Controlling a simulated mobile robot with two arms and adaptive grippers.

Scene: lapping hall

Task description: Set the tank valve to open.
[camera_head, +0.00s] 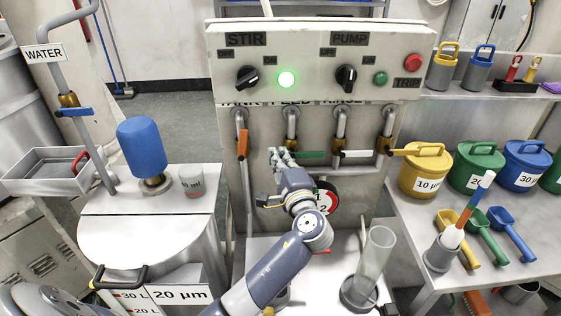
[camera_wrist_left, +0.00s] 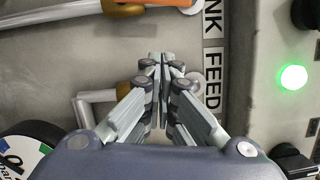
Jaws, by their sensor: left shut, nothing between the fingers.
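The tank valve's orange lever (camera_head: 242,144) hangs straight down along its pipe, at the left end of the valve row under the panel. In the left wrist view the orange lever (camera_wrist_left: 72,10) lies along the top edge, partly cut off. My left gripper (camera_head: 272,152) is shut and empty, just right of the orange lever and in front of the feed valve area. In the wrist view its closed fingertips (camera_wrist_left: 160,60) are apart from the lever. My left arm covers part of the feed pipe. My right gripper does not show.
Beside it are a sideways green lever (camera_head: 312,155), a white lever (camera_head: 356,153) and a yellow lever (camera_head: 402,152). The panel above has a lit green lamp (camera_head: 286,79). A clear cylinder (camera_head: 376,252) stands at the front right.

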